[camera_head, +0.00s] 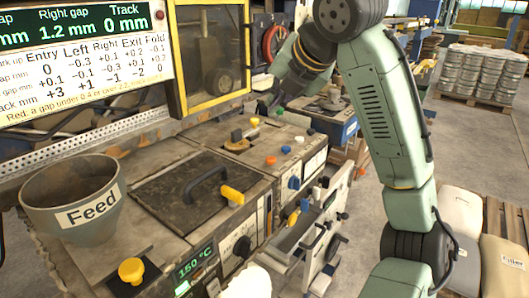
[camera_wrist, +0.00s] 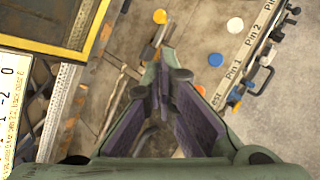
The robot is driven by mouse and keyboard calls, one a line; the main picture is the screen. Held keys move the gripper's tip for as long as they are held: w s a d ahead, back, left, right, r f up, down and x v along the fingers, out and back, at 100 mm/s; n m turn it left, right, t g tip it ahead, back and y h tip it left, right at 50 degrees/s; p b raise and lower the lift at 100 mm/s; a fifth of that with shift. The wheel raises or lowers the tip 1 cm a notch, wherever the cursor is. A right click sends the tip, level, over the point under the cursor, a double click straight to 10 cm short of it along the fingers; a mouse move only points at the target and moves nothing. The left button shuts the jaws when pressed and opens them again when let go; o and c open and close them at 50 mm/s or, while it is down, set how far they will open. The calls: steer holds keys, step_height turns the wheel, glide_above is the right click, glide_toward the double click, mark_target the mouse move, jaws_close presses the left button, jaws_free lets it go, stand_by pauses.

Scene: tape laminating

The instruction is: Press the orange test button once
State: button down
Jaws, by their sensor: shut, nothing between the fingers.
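The orange test button (camera_head: 270,160) is a small round cap on the worn machine top, at the front of a row with blue and white buttons. In the wrist view the orange button (camera_wrist: 201,88) lies just right of my fingers, beside a label partly hidden by my gripper. My gripper (camera_head: 265,105) is shut and empty. In the head view it appears behind and above the button, near the yellow button. In the wrist view my gripper (camera_wrist: 167,52) points down toward the machine top, apart from the orange button.
A blue button (camera_head: 286,149) and a white button (camera_head: 298,139) sit close to the orange one. A yellow button (camera_head: 255,121) and a green button (camera_head: 279,112) are farther back. A yellow-framed guard (camera_head: 212,55) rises on the left. A black handle (camera_head: 205,184) stands on the front lid.

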mark_target(274, 158)
steer(key=shift+s, duration=0.1)
step_height(274, 158, down, 9)
steer(key=b, duration=0.6)
steer(key=shift+r+b, duration=0.1)
steer(key=shift+b, duration=0.2)
stand_by(1.3)
steer(key=shift+f, duration=0.4)
steer(key=shift+f+b, duration=0.45)
steer(key=shift+f, duration=0.1)
stand_by(0.6)
steer(key=shift+r, duration=0.1)
steer(key=shift+r+p, duration=0.85)
steer(key=shift+p, duration=0.05)
